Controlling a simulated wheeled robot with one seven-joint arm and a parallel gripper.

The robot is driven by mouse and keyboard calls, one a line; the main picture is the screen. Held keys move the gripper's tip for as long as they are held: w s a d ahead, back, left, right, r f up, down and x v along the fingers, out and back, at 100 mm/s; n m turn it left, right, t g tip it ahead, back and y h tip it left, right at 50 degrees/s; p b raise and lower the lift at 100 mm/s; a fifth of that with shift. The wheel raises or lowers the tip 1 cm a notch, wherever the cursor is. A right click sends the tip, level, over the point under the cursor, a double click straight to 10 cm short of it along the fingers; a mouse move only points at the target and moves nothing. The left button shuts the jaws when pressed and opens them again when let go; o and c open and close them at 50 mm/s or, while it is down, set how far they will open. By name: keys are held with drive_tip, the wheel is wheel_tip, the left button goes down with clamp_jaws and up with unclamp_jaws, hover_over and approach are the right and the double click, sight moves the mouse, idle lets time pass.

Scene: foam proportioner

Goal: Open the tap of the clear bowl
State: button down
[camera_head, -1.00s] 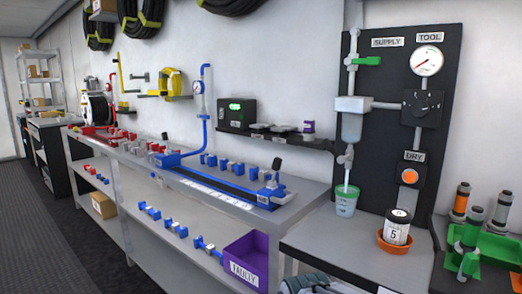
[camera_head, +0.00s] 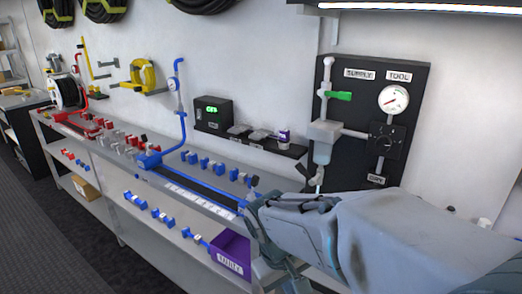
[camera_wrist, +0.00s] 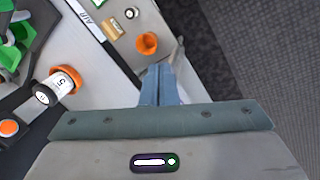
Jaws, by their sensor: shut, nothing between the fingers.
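The clear bowl (camera_head: 322,152) hangs under the grey-white supply unit on the black panel in the head view. Its tap (camera_head: 309,173) is below it, partly hidden behind my arm. A green lever (camera_head: 338,95) sits on the supply pipe above. My gripper (camera_wrist: 161,68) shows in the wrist view with its blue-grey fingers together and nothing between them. It points down over the bench, apart from the bowl and tap, which I cannot make out in that view. The green cup below the tap is hidden by my arm in the head view.
The blue fixture (camera_head: 190,180) and purple bin (camera_head: 232,250) are left of my arm in the head view.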

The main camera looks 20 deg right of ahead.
drive_tip(key=w+d+n+g+h, duration=0.2)
drive_tip(key=w+d+n+h, duration=0.1)
drive_tip(key=w+d+h, duration=0.3)
drive_tip(key=n+t+h, duration=0.9)
drive_tip(key=n+t, duration=0.2)
drive_tip(key=t, duration=0.1)
approach(306, 174)
drive_tip(key=w+a+f, duration=0.4)
drive_tip(key=a, duration=0.1)
drive_tip(key=w+d+r+p, duration=0.3)
drive_tip(key=d+r+p, duration=0.1)
drive_tip(key=d, duration=0.5)
drive_tip(key=shift+d+r, duration=0.2)
drive_tip(key=shift+d, duration=0.05)
drive_tip(key=shift+a+b, duration=0.15)
drive_tip(key=shift+b, duration=0.25)
